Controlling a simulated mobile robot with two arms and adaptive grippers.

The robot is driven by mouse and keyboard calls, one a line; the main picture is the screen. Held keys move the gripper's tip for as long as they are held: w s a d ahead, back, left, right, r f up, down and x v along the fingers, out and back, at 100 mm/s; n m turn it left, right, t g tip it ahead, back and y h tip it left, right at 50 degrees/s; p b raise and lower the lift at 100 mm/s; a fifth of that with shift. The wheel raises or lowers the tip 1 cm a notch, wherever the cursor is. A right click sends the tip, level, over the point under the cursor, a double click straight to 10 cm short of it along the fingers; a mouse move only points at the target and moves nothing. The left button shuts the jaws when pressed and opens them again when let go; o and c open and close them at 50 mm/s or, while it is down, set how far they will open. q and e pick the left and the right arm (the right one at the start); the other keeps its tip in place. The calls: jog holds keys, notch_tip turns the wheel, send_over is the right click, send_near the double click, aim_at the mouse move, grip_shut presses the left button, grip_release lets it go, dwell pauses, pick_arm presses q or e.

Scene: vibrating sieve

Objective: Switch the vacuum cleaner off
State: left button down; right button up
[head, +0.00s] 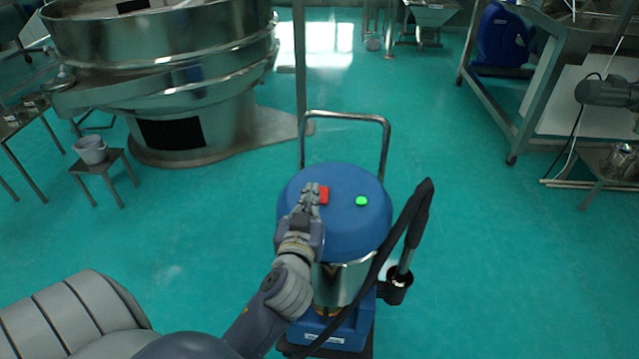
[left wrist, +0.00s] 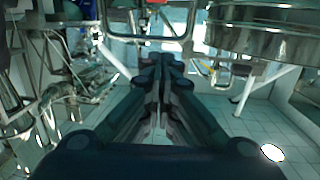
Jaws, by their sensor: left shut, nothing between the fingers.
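The vacuum cleaner (head: 350,235) stands on the floor in the middle of the head view, with a round blue top and a steel body. On its top are a red switch (head: 324,195) and a round bright green button or light (head: 361,201). My left gripper (head: 313,190) is shut and empty over the top, its tips right beside the red switch and overlapping its left side. I cannot tell whether they touch it. In the left wrist view the shut fingers (left wrist: 160,65) point ahead; the red switch is not visible there. My right gripper is in neither view.
The vacuum's steel push handle (head: 345,114) rises behind the top. Its black hose (head: 412,215) curves along the right side. The large steel sieve (head: 165,75) stands at the back left, near a small stool with a bucket (head: 90,149). Green floor is open to the right.

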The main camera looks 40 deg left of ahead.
pick_arm(q)
jog(key=p, duration=0.2)
send_over(322, 196)
jog(key=shift+s+a+f, duration=0.25)
jog(key=shift+a+f, duration=0.15)
jog(key=shift+f, duration=0.05)
jog(key=f, duration=0.3)
jog(key=shift+w+a+b, duration=0.1)
jog(key=shift+w+b, duration=0.1)
jog(key=shift+b, duration=0.15)
jog(key=shift+f, duration=0.65)
